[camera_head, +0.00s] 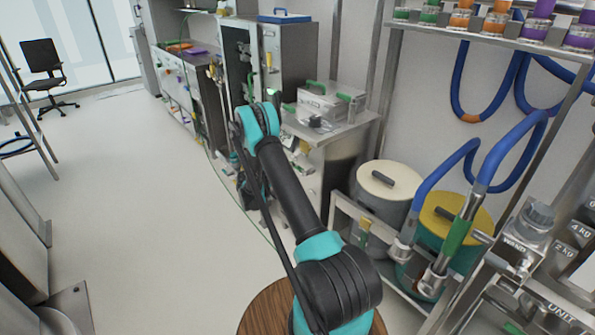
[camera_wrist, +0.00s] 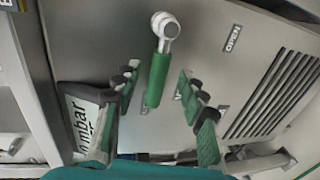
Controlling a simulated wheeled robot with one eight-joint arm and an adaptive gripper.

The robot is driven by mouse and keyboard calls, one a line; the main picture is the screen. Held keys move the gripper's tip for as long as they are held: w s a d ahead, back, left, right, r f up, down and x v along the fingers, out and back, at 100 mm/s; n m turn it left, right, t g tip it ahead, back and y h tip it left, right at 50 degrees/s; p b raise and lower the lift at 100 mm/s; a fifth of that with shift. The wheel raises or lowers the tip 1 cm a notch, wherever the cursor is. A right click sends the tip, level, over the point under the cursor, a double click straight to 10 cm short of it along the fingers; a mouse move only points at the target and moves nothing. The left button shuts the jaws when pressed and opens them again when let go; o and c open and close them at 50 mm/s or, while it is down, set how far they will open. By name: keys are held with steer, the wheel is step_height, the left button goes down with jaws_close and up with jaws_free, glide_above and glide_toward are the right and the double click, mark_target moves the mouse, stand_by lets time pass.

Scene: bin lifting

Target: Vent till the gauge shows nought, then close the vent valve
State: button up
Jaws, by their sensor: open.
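A lever with a green grip and a round pale metal hub (camera_wrist: 158,75) stands out from a grey panel in the wrist view; its grip hangs down, slightly tilted. An "OPEN" label (camera_wrist: 233,38) is on the panel to the right of the hub. My gripper (camera_wrist: 158,88) is open, its green-padded fingers on either side of the grip, with gaps visible. A white plate reading "mbar" (camera_wrist: 80,122), perhaps part of the gauge, is partly hidden behind the left finger; no reading shows. In the head view my arm hides the gripper and the lever.
A vent grille (camera_wrist: 275,95) is at the panel's right. In the head view a steel cabinet (camera_head: 335,145) stands beyond my arm. Lidded drums (camera_head: 388,180), blue hoses (camera_head: 500,150) and a rack are at the right.

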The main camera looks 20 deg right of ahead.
steer(key=v, duration=0.7)
steer(key=shift+s+a, duration=0.1)
steer(key=s+d+r+m+g+y, duration=0.1)
steer(key=s+r+y, duration=0.6)
steer(key=s+r, duration=0.8)
steer(key=s+a+m+y, duration=0.1)
steer(key=s+a+y, duration=0.3)
steer(key=s, duration=1)
steer(key=s+a+m+y, duration=0.1)
steer(key=s+a+y, duration=0.2)
steer(key=s, duration=1.1)
steer(key=shift+s+a+f+m+y, duration=0.35)
steer(key=shift+a+f+m+y, duration=0.1)
steer(key=shift+a, duration=0.5)
